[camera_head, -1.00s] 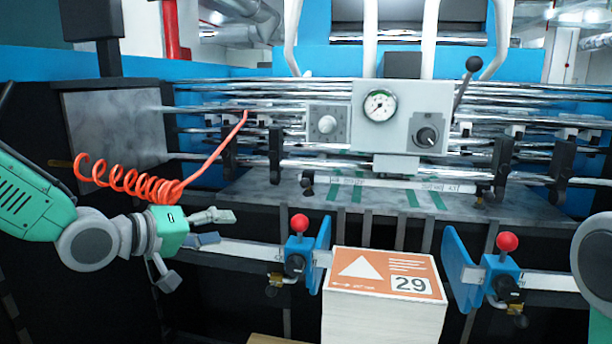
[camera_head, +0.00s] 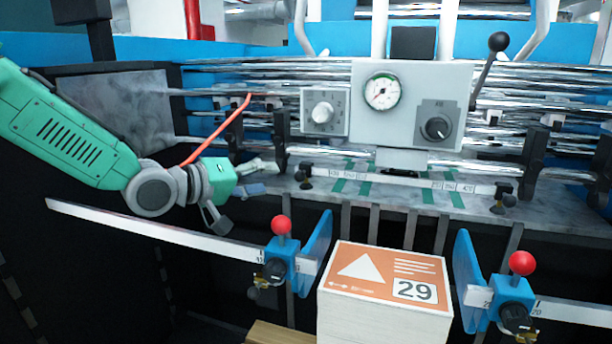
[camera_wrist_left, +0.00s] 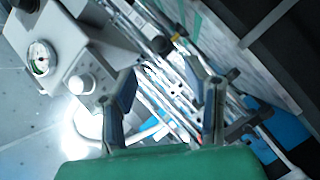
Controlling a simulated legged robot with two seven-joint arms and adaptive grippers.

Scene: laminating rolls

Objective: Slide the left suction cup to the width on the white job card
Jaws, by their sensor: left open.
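A pale scale rail (camera_head: 400,182) with printed marks runs under the gauge box. A small black fitting, apparently the left suction cup (camera_head: 304,177), sits at its left end; a similar one (camera_head: 503,199) is at the right end. My left gripper (camera_head: 264,178) is just left of the left fitting, open and apparently empty. In the left wrist view its fingers (camera_wrist_left: 168,95) are spread, with blurred rails behind. An orange-topped white stack (camera_head: 383,275) bears a white patch reading 29; I cannot make out a separate white job card. My right gripper is not in view.
Two blue side guides with red knobs, left (camera_head: 282,258) and right (camera_head: 512,295), flank the stack. The gauge box (camera_head: 385,110) stands above the rail, with a black-knobbed lever (camera_head: 490,70) at its right. An orange hose (camera_head: 222,130) passes behind my left arm.

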